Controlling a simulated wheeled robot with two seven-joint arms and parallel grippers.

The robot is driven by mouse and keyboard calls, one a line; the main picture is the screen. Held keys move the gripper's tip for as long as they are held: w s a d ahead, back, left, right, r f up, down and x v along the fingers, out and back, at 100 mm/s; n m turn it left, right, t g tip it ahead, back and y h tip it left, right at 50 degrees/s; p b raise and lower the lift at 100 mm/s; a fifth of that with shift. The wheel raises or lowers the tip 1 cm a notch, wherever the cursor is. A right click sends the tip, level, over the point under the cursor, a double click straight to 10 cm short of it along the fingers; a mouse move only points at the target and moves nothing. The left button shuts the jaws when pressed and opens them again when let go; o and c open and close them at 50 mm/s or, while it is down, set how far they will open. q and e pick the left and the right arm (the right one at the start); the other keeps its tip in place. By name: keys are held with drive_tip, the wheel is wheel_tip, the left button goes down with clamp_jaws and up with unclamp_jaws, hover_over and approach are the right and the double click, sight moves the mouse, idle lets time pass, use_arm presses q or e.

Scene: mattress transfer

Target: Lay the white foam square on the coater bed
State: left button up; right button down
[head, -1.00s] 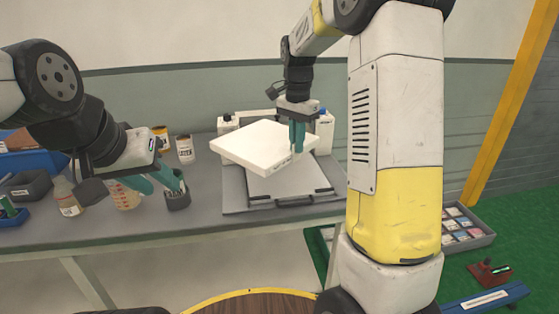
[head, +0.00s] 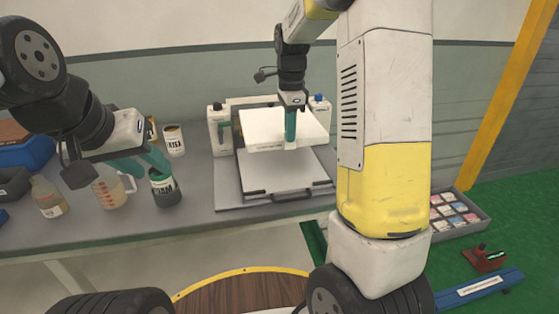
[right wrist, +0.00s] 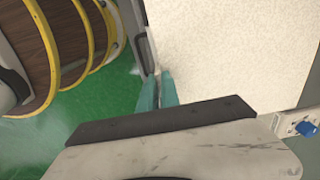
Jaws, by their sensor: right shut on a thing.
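The white foam square (head: 265,128) is over the far part of the coater bed (head: 285,175), between the coater's side posts. It looks nearly level, and its edges line up roughly with the bed; I cannot tell whether it touches the bed. My right gripper (head: 290,130) is shut on the foam's near edge. In the right wrist view, the foam (right wrist: 230,45) fills the upper right beside the teal fingertips (right wrist: 158,92).
The coater's left post (head: 220,130) and a blue-capped right post (head: 320,108) flank the bed. A handle (head: 292,196) is at its front. A can (head: 174,140), a measuring jug (head: 110,188) and a bottle (head: 48,197) stand left. The bench (head: 200,165) is bare beside the coater.

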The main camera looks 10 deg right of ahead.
wheel_tip(320, 180, down, 14)
drive_tip(key=shift+r, duration=0.1)
idle(0.5)
drive_tip(key=c, duration=1.6)
unclamp_jaws()
